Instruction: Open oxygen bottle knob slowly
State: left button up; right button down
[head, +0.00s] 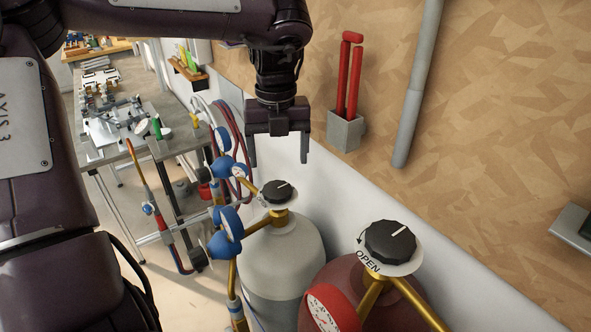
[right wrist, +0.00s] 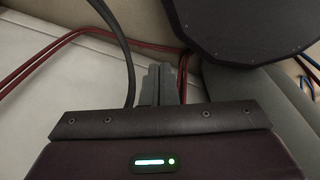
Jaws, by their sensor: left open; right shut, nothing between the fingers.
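A pale grey bottle (head: 283,262) stands against the wall, with a black knob (head: 277,191) bearing a white line on its brass valve. Blue-rimmed gauges (head: 227,222) sit at its left. A dark red bottle (head: 335,275) stands nearer, with a larger black knob (head: 390,242) over a white disc marked OPEN with an arrow. My left gripper (head: 278,160) points down with fingers apart, above the grey bottle's knob and not visibly touching it. My right gripper (right wrist: 162,84) shows only in the right wrist view, fingers together and empty; no knob is recognisable there.
A grey holder (head: 346,131) with red-handled tools hangs on the wall right of my left gripper. Hoses (head: 228,125) hang to its left. A metal workbench (head: 130,110) stands farther back. In the right wrist view, red hoses (right wrist: 60,45) and a dark rounded panel (right wrist: 245,30) lie close.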

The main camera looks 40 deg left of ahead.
aim_at(278, 190)
pick_arm(q)
jog(key=shift+f, duration=0.2)
jog(key=f, duration=0.1)
jog(key=s+f+p, duration=0.1)
jog(key=f, duration=0.2)
jog(key=shift+s+f+p, duration=0.25)
jog(key=shift+p, duration=0.05)
jog(key=shift+w+f, duration=0.15)
jog(key=shift+f, duration=0.35)
jog(key=shift+w+f, duration=0.15)
jog(key=shift+f, duration=0.6)
jog(key=c, duration=1)
pick_arm(e)
jog(key=s+r, duration=0.1)
jog(key=s, duration=0.2)
jog(key=shift+d+r, duration=0.15)
jog(key=shift+r, duration=0.2)
